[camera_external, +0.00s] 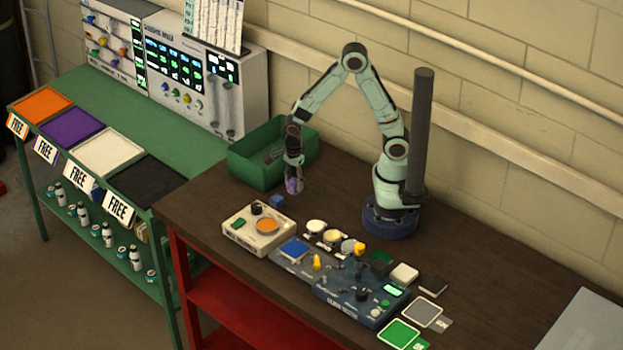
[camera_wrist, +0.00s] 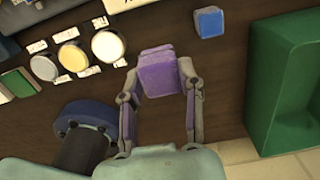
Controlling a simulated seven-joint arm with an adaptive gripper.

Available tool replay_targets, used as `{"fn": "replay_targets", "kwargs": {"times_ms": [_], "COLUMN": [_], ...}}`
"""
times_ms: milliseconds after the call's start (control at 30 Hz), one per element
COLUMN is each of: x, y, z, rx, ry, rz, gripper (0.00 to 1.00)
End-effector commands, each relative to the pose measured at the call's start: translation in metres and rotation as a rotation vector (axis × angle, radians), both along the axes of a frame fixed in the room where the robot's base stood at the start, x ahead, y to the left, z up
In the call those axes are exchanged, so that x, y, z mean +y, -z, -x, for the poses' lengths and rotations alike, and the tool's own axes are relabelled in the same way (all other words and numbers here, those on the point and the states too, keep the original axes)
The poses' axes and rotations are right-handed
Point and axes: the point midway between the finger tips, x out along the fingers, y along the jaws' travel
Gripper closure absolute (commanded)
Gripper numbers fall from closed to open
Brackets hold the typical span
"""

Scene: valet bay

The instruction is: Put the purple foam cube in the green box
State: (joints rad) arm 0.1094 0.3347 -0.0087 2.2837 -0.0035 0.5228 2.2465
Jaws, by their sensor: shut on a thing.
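The purple foam cube (camera_wrist: 158,72) is held between the two fingers of my gripper (camera_wrist: 160,85) in the wrist view. In the external view my gripper (camera_external: 293,180) points down with the purple cube (camera_external: 293,187) at its tips, in front of the green box. The cube appears to be above the dark table, though its exact height is hard to tell. The green box (camera_external: 249,169) stands open at the back left of the table. Its wall (camera_wrist: 265,85) shows at the right of the wrist view, apart from the cube.
A blue cube (camera_external: 277,201) sits near the white device (camera_external: 258,229); it also shows in the wrist view (camera_wrist: 209,22). A dark control panel (camera_external: 350,290) and several round pieces lie in front of my base. Coloured trays line the green bench (camera_external: 135,95) at left.

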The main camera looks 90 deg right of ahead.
Motion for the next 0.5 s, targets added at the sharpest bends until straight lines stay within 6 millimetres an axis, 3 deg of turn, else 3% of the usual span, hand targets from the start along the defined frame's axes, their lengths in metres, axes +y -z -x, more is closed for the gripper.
{"fn": "replay_targets", "kwargs": {"times_ms": [133,267,367,500], "x": [-0.006,-0.021,-0.051,-0.115], "y": [-0.011,-0.022,-0.027,-0.026], "z": [-0.016,-0.048,-0.075,-0.101], "rx": [-0.004,-0.002,-0.002,0.001], "ry": [0.029,0.085,0.184,0.373], "rz": [0.001,0.001,-0.001,-0.002], "gripper": [0.83,0.83,0.83,0.83]}}
